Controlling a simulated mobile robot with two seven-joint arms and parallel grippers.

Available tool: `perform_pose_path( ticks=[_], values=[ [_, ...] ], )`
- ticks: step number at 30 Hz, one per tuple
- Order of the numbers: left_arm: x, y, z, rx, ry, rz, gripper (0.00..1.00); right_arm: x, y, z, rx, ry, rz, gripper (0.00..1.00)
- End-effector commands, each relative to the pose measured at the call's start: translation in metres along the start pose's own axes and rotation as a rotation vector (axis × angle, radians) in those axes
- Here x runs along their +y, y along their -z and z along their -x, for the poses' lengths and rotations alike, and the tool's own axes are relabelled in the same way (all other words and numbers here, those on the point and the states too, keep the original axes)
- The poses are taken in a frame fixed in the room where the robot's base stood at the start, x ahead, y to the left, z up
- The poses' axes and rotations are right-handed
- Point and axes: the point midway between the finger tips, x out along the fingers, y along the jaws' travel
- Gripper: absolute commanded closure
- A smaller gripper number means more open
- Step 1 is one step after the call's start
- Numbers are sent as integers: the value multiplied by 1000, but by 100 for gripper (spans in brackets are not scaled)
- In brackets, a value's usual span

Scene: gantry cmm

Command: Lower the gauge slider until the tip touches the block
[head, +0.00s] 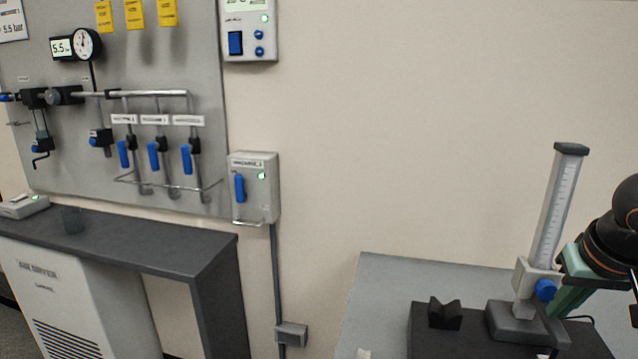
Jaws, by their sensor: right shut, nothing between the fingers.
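The height gauge has a pale, scaled column (555,210) rising from a grey base (512,325) at the lower right. Its light slider (524,280), with a blue knob (545,290), sits low on the column. The dark notched block (445,314) stands left of the base, clear of the slider. I cannot make out the tip or what it touches. My right gripper (562,285) comes in from the right, with green parts beside the slider and knob. It is shut with nothing held, and its fingertips are partly hidden. My left gripper is not in view.
The gauge and block stand on a dark plate (425,345) on a grey table (385,285). Left of the plate, the table is mostly clear. A dark bench (160,245) and a wall panel (200,60) with pipes and blue valve handles are at the left.

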Motion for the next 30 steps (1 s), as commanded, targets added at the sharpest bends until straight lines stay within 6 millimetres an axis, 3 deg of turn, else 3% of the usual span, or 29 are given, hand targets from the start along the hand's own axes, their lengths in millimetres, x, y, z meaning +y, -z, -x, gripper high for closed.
perform_pose_path(
  ticks=[6,19,30],
  values=[
    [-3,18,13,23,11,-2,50,0,9,20,1,1,0,100],
    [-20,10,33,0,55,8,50,0,20,47,1,0,0,100],
    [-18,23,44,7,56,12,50,0,27,63,1,0,0,100]
  ],
)
